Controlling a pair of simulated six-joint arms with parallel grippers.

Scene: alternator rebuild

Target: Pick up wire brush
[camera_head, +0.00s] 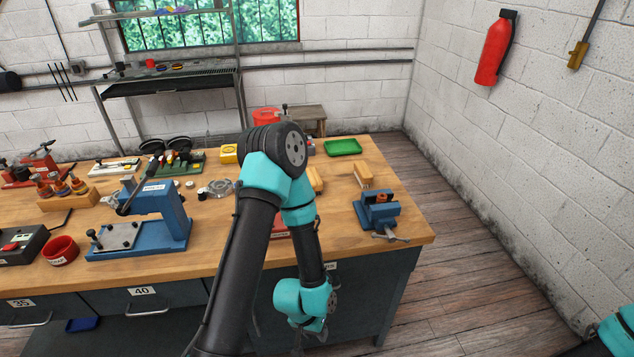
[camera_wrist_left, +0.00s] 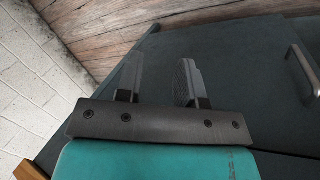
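Two small wooden-topped, brush-like blocks lie on the workbench in the head view: one (camera_head: 363,175) behind the blue vise, and one (camera_head: 316,179) partly hidden behind my left arm. I cannot tell for certain which is the wire brush. My left gripper (camera_wrist_left: 161,82) has its two fingers apart with nothing between them. It hangs low in front of the bench's dark cabinet front, below the tabletop; its fingers are hard to make out in the head view. Only a teal piece of my right arm shows at the lower right edge; its gripper is out of view.
The blue vise (camera_head: 378,212) stands at the bench's right end. A green tray (camera_head: 342,147) lies at the back edge. A drawer handle (camera_wrist_left: 304,68) is near the left gripper.

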